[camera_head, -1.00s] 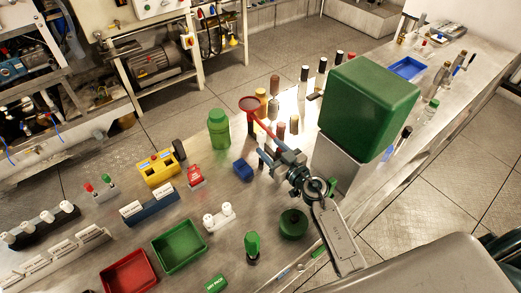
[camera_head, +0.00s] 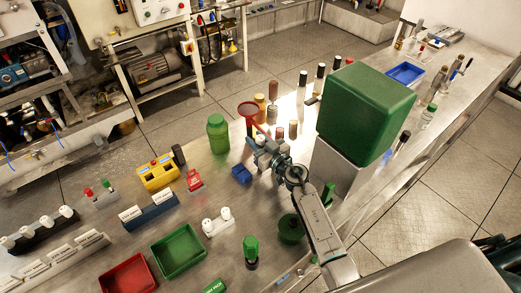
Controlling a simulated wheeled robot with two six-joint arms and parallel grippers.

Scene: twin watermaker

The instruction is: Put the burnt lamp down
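My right gripper (camera_head: 257,140) is over the far middle of the steel table, close to a red funnel-like piece (camera_head: 247,109). Its fingers are small and partly hidden by its own body, so I cannot tell if they hold a lamp. I cannot pick out a burnt lamp for certain. Two white round-topped pieces stand in a white holder (camera_head: 217,225) nearer me. A red tray (camera_head: 128,274) and a green tray (camera_head: 178,251) lie at the front left and look empty. My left gripper is not in view.
A large green box (camera_head: 365,112) on a grey base stands right of my arm. A green bottle (camera_head: 218,134), a blue block (camera_head: 241,174) and a yellow box (camera_head: 158,172) stand left of the gripper. A round green pot (camera_head: 291,230) is partly behind my arm.

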